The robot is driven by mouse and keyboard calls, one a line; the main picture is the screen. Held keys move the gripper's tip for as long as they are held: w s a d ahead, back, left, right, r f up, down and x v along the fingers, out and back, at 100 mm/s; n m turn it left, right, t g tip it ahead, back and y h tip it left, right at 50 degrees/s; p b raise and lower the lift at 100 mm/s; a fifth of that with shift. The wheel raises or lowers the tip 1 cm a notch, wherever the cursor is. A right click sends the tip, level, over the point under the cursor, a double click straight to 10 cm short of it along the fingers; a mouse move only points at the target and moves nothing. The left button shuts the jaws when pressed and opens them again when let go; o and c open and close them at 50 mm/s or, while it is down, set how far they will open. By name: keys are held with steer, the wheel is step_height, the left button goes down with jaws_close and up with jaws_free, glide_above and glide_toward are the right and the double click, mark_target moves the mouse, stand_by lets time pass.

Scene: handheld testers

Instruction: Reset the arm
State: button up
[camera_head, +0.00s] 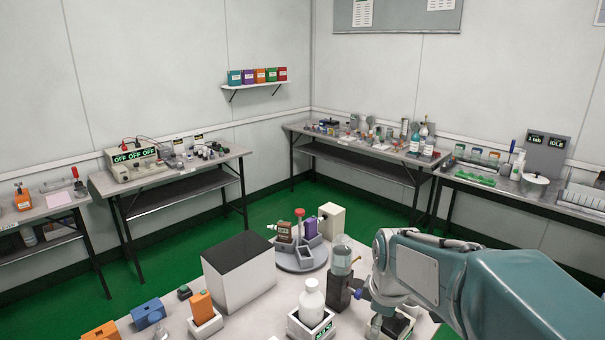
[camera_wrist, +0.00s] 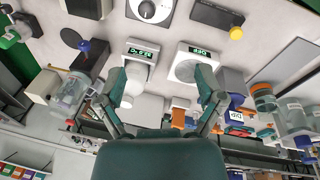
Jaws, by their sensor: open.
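My arm (camera_head: 440,275) reaches in from the right over the near table (camera_head: 255,315) in the head view. Its end is over the table's right part, and the fingers there are hard to make out. In the wrist view, which looks upside down, my gripper (camera_wrist: 160,88) has its two teal fingers wide apart. Nothing is held between them. Behind the fingers are two white devices with green displays, a left one (camera_wrist: 139,52) and a right one (camera_wrist: 195,52). I cannot tell how far the fingertips are from them.
Close to the arm stand a clear jar on a dark stand (camera_head: 341,262) and a white bottle (camera_head: 311,299). A black-topped white box (camera_head: 239,272), a grey round holder (camera_head: 298,260) and orange and blue blocks share the table. Benches line the walls; green floor lies between.

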steer(key=s+r+m+t, duration=0.2)
steer(key=s+m, duration=0.4)
steer(key=s, duration=0.3)
steer(key=s+r+m+t, duration=0.1)
steer(key=s+r+m, duration=0.3)
steer(key=s, duration=0.5)
steer(key=shift+r+m+t, duration=0.15)
steer(key=shift+m+t, duration=0.25)
steer(key=shift+m, duration=0.7)
